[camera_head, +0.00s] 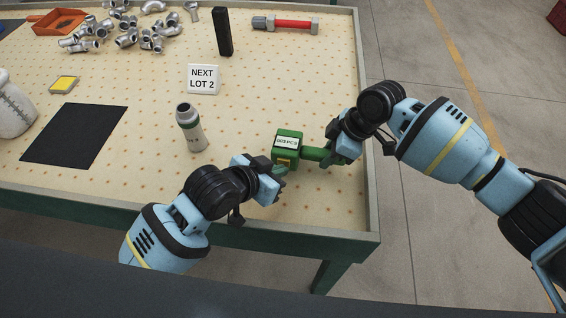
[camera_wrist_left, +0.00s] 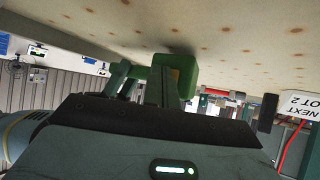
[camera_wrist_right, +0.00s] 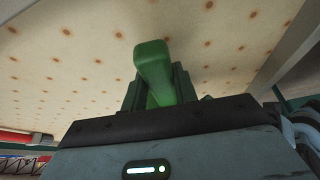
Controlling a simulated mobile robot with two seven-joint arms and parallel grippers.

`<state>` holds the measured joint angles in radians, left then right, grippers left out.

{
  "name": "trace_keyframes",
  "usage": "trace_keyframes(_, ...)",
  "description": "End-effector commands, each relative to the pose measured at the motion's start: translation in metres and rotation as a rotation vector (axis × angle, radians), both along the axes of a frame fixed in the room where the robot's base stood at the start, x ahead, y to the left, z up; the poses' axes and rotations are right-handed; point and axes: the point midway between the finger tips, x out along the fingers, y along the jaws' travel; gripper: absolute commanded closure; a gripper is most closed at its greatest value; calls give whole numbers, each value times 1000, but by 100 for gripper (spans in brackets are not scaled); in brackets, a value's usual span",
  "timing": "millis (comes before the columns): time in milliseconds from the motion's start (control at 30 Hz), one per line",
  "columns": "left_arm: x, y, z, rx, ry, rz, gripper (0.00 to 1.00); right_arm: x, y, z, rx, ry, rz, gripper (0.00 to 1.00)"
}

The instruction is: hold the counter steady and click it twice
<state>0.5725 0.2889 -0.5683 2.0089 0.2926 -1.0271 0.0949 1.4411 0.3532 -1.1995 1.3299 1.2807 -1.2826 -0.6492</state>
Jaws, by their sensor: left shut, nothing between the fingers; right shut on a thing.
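The green counter (camera_head: 288,146) stands on the table near its front right, with a white label and a yellow button area on its side. Its green handle points right. My right gripper (camera_head: 327,155) is shut on the handle; the right wrist view shows the green handle (camera_wrist_right: 154,68) between the fingers. My left gripper (camera_head: 277,172) is shut and empty, with its fingertips close to the counter's front side by the yellow part. The left wrist view shows the counter (camera_wrist_left: 178,72) just past the fingertips; I cannot tell whether they touch it.
A grey bottle (camera_head: 190,128), a black mat (camera_head: 75,135) and a "NEXT LOT 2" sign (camera_head: 203,79) are to the left. Metal pipe fittings (camera_head: 128,38), an orange scoop (camera_head: 58,22), a black block (camera_head: 222,32) and a red-handled tool (camera_head: 288,23) lie at the back. The table's right side is clear.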

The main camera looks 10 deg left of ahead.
Motion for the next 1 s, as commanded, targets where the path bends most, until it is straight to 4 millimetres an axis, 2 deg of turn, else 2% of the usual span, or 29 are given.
trace_keyframes(533,1,0,0,0,-1,1,100,0,1,0,1,0,2,100)
trace_keyframes(1000,-16,1,0,-1,0,1,100,0,0,0,1,0,1,100)
